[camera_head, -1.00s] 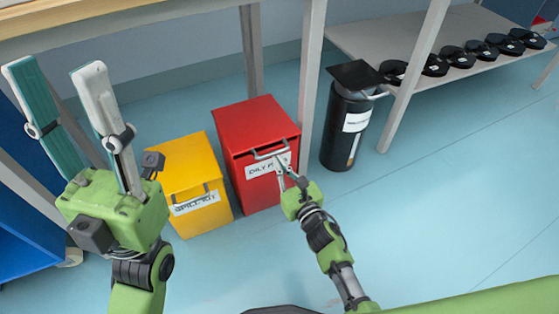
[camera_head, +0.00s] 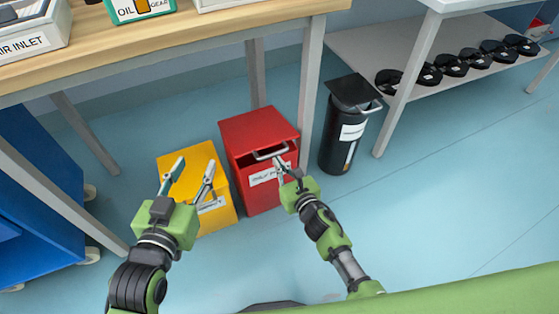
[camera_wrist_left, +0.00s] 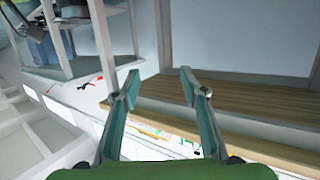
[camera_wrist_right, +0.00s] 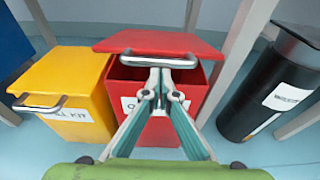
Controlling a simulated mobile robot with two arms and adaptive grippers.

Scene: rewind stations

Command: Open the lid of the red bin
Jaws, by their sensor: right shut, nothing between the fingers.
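The red bin (camera_head: 262,188) stands on the floor under the bench. Its red lid (camera_head: 257,127) is tilted up a little at the front, and the right wrist view shows a dark gap under the lid (camera_wrist_right: 155,42). A silver handle (camera_wrist_right: 158,61) sticks out from the lid's front edge. My right gripper (camera_head: 281,165) is shut and empty, its fingertips at the handle and the gap; I cannot tell whether they touch. My left gripper (camera_head: 194,168) is open and empty, in front of the yellow bin in the head view.
A yellow bin (camera_head: 186,160) stands left of the red bin. A black canister (camera_head: 345,130) stands right of it, beyond a bench leg (camera_head: 307,90). A blue cabinet (camera_head: 30,200) is at left. The floor at right is clear.

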